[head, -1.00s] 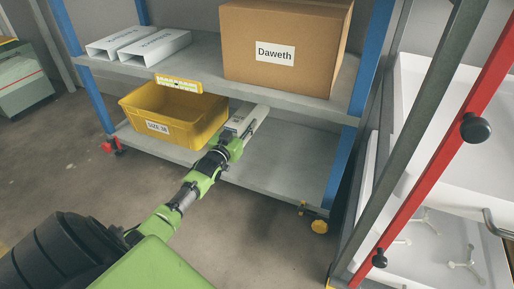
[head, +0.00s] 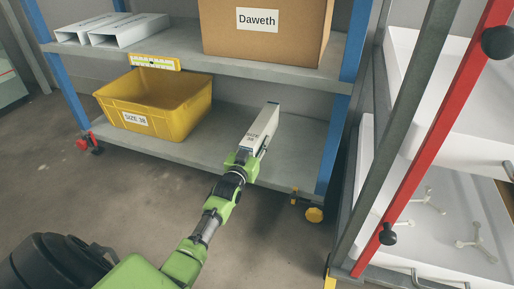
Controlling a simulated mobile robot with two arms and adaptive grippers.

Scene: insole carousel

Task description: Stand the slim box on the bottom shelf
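The slim box (head: 262,127) is white with small dark print on its near end. It is over the right part of the bottom shelf (head: 215,148), upright on a narrow side, with its long side running back into the shelf. My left gripper (head: 249,154) is at the box's near end and appears shut on it. I cannot tell whether the box's underside touches the shelf. My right gripper is not in view.
A yellow bin (head: 165,112) labelled "SIZE 38" stands left of the box. The upper shelf (head: 185,60) carries a "Daweth" carton (head: 270,45) and white sleeves (head: 128,32). A blue post (head: 338,125) bounds the right. Bare shelf lies on both sides of the box.

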